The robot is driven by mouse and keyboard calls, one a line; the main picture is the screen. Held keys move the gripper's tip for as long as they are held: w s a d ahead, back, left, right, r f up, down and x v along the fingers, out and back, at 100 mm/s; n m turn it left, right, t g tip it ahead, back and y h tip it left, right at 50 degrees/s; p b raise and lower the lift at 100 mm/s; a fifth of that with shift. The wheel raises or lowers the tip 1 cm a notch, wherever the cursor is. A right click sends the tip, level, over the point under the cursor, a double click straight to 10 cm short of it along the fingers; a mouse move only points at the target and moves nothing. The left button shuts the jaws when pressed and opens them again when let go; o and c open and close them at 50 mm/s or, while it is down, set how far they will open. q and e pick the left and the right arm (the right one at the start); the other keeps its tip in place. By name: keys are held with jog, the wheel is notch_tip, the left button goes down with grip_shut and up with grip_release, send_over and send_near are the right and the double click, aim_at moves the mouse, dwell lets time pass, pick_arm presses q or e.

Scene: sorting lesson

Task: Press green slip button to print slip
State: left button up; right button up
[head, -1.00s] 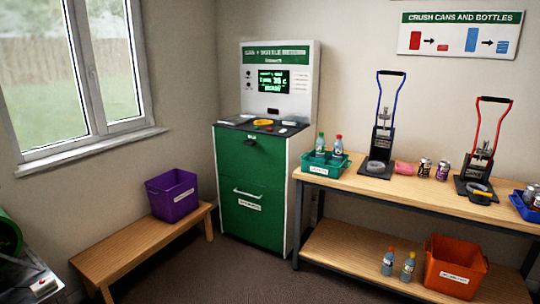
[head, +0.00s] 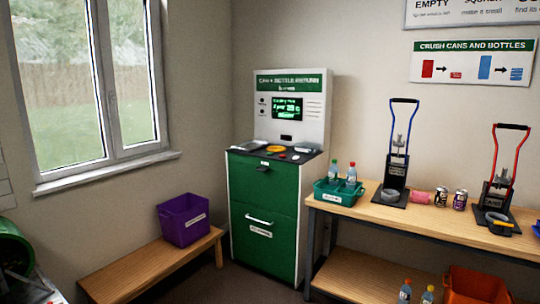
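The green and white can and bottle return machine (head: 262,205) stands in the corner beyond the bench. Its upper panel has a lit dark screen (head: 287,107) with green text too small to read. Its dark counter (head: 250,147) carries a yellow ring (head: 275,149) and a few small button-like spots, one of them red (head: 283,156). I cannot clearly make out the green slip button at this distance. No printed slip can be made out. Neither of my grippers is in view.
A wooden bench (head: 130,273) with a purple crate (head: 184,219) stands left of the machine. At right, a workbench (head: 375,213) holds a teal tray with bottles (head: 339,194), a blue-handled crusher (head: 396,160), a red-handled crusher (head: 498,180) and cans. Floor shows before the machine.

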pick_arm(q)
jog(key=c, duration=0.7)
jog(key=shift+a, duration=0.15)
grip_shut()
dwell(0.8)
